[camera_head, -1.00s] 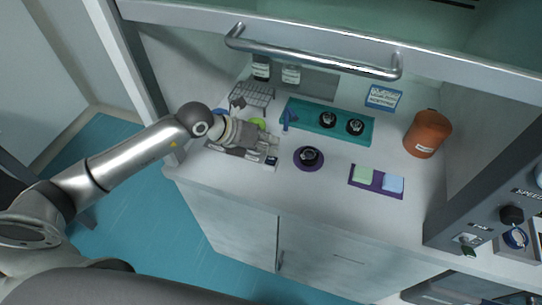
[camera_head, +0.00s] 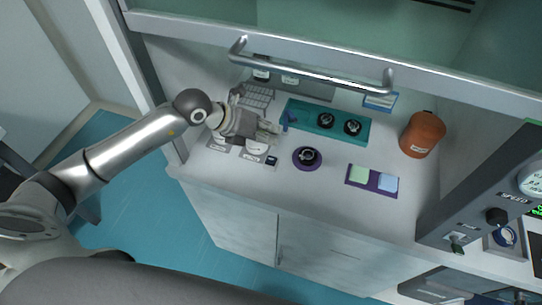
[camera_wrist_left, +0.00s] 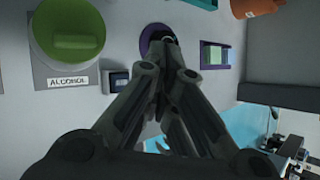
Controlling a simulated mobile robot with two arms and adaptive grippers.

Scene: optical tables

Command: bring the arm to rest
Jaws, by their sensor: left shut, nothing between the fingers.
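My left arm reaches in from the left in the head view. Its gripper (camera_head: 277,128) is above the worktop, left of the purple round pad (camera_head: 296,164) and near the teal tray (camera_head: 313,133). The fingers are shut with nothing between them. The left wrist view shows the fingertips (camera_wrist_left: 166,46) together, with the round pad (camera_wrist_left: 146,36) partly behind them. A green-lidded dish (camera_wrist_left: 68,42) labelled ALCOHOL sits left of the fingers there, apart from them. My gripper hides that lid in the head view. My right gripper is in neither view.
A silver handle bar (camera_head: 312,70) crosses above the worktop. A wire rack (camera_head: 259,97), an orange container (camera_head: 423,134) and a purple tray (camera_head: 372,190) with green and blue pieces stand around. A control panel (camera_head: 480,205) is at right. The worktop's front strip is clear.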

